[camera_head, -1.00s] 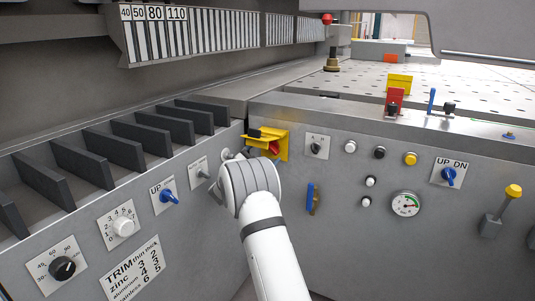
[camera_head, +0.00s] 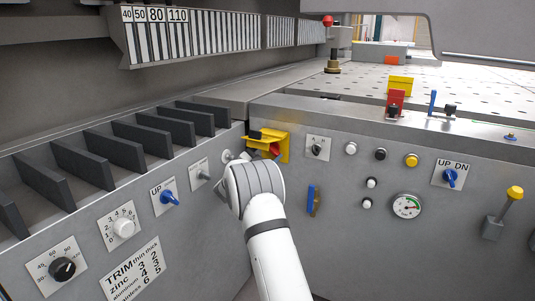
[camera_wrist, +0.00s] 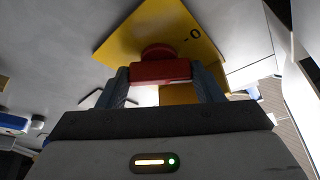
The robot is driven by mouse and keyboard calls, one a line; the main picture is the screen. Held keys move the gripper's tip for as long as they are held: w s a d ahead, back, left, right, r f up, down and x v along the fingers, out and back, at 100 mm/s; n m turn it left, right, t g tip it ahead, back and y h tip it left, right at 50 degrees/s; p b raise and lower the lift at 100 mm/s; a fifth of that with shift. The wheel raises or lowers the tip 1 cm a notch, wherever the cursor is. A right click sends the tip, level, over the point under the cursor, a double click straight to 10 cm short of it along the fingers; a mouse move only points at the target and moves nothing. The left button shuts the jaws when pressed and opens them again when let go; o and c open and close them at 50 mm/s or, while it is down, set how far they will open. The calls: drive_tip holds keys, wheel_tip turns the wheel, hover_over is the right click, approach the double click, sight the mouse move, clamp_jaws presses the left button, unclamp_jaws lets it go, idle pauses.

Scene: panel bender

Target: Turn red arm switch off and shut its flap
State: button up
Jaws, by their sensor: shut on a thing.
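The red switch handle (camera_wrist: 160,72) sits on a yellow plate (camera_wrist: 150,35) marked "0" in the wrist view. My gripper (camera_wrist: 161,80) has one finger on each side of the handle and is shut on it. In the head view the red handle (camera_head: 275,148) shows small on the yellow fixture (camera_head: 284,146), on the front panel near the inner corner. My white wrist stands just in front of it. A yellow part (camera_wrist: 178,95) shows below the handle between my fingers. I cannot tell whether it is the flap or how far it is open.
The left panel carries a blue knob (camera_head: 169,197), a white knob (camera_head: 124,228) and a black knob (camera_head: 62,267). A black selector (camera_head: 317,149), a blue lever (camera_head: 310,198) and a gauge (camera_head: 407,206) are to the right. The floor gap below my arm is clear.

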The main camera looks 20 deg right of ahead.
drive_tip(key=shift+a, duration=0.15)
drive_tip(key=shift+n, duration=0.5)
drive_tip(key=shift+s+d+r+n+t+p, duration=0.1)
drive_tip(key=shift+d+n+t+p, duration=0.2)
drive_tip(key=shift+n+t, duration=0.4)
drive_tip(key=n+t+y, duration=0.1)
drive_tip(key=n+t, duration=0.1)
drive_tip(key=n, duration=0.2)
drive_tip(key=n+t+y+p, duration=0.1)
drive_tip(key=n, duration=0.2)
drive_tip(key=shift+s+n+t, duration=0.1)
drive_tip(key=shift+n+t, duration=0.3)
drive_tip(key=shift+d+n, duration=0.1)
drive_tip(key=shift+n, duration=0.2)
drive_tip(key=o, duration=1)
